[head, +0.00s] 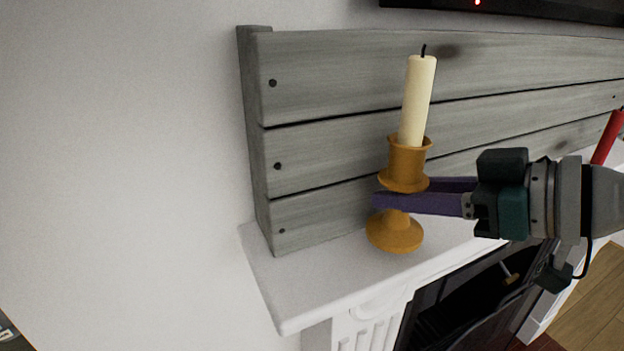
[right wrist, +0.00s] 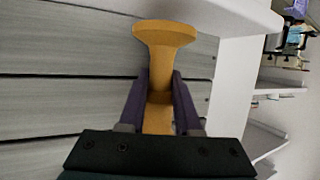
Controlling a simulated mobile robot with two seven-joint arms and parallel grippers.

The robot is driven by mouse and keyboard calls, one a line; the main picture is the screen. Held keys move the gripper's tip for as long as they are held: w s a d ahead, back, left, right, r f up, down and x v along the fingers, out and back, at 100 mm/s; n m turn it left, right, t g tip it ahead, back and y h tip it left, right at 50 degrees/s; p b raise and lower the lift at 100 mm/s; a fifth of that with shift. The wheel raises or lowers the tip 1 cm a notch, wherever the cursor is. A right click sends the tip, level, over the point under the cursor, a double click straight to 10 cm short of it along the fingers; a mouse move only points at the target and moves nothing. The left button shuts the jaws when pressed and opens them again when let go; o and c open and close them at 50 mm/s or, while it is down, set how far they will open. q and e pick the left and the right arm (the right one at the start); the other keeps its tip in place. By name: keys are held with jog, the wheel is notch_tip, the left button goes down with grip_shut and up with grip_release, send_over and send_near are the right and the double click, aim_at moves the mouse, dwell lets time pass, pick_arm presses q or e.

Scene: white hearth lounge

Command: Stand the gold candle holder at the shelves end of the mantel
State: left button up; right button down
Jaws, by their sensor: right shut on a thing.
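The gold candle holder (head: 395,232) stands upright with a cream candle (head: 416,105) in it. It is at the left end of the white mantel (head: 285,290), in front of the grey plank panel. My right gripper (head: 385,200) comes in from the right and is shut on the holder's stem, between the cup and the round base. In the right wrist view the holder (right wrist: 162,33) sits between the two purple fingers. The base appears to be on or just above the mantel top; I cannot tell if it touches. My left gripper is not in view.
The grey plank panel (head: 330,75) rises behind the mantel. A red candle (head: 607,138) is farther right. A dark fireplace opening (head: 460,310) lies below. White shelves (right wrist: 262,140) show in the right wrist view. The mantel's left end is bare.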

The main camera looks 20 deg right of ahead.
aim_at(391, 231)
jog(key=shift+f, duration=0.9)
jog(key=shift+f+b, duration=0.2)
jog(key=shift+b, duration=0.1)
jog(key=c, duration=0.6)
grip_release()
